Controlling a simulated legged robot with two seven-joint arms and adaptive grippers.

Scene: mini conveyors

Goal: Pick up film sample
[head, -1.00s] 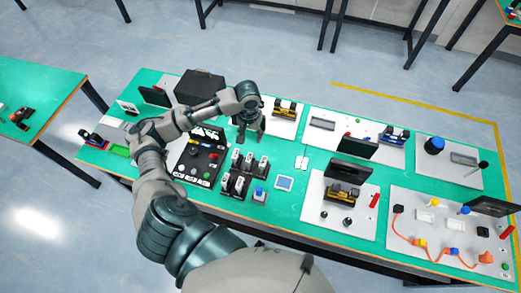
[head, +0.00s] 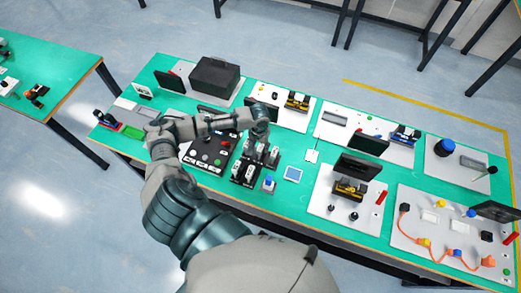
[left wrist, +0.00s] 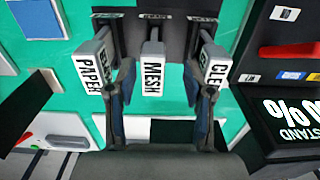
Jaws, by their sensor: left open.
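A black rack with several labelled white samples (head: 250,172) stands mid-table. My left gripper (head: 259,132) is at the far side of the rack. In the left wrist view, its open fingers (left wrist: 157,78) appear on either side of the MESH sample, with nothing held. Whether they are around it or above it I cannot tell. My right gripper is out of view.
A black control panel (head: 205,152) lies left of the rack. A black box (head: 214,77) stands behind. A blue-topped jar (head: 268,184) and a small blue-white pad (head: 293,174) are right of the rack. White boards with devices fill the table's right side.

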